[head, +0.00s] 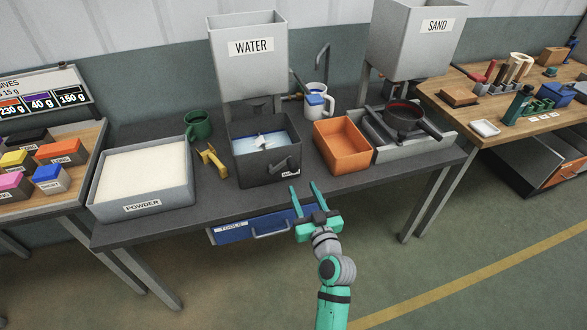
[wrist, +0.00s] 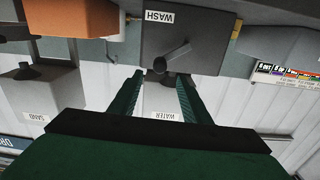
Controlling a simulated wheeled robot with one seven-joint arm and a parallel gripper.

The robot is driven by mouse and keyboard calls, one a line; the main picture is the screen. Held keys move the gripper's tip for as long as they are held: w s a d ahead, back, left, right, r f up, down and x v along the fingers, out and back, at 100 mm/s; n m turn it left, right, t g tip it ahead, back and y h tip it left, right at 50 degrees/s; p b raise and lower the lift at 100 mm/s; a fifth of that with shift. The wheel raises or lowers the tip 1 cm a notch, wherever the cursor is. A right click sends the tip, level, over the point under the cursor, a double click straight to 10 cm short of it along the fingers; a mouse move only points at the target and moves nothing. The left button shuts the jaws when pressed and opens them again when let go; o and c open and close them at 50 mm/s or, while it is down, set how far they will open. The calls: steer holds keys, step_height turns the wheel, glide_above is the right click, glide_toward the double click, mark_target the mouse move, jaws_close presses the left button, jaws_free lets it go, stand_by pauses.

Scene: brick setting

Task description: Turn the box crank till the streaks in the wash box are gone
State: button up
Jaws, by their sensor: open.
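The dark grey wash box (head: 254,172) stands on the bench below the water tank. It holds pale blue water (head: 246,146) with a small white and dark shape in its middle; whether streaks show is too small to tell. My gripper (head: 305,188) is open and empty, in front of the bench edge, short of the crank. In the wrist view the crank appears just beyond the fingertips (wrist: 160,78).
An orange bin (head: 342,165) stands close right of the wash box. A yellow object (head: 213,160), a green mug (head: 198,125) and a powder tray (head: 143,207) are to its left. A pan (head: 404,118) sits farther right. A blue drawer (head: 250,229) is under the bench edge.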

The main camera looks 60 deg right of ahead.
mark_target(295, 171)
steer(key=shift+n, duration=0.9)
steer(key=x, duration=1)
steer(key=shift+d, duration=0.25)
steer(key=shift+w, duration=0.35)
steer(key=shift+s, duration=0.1)
jaws_close()
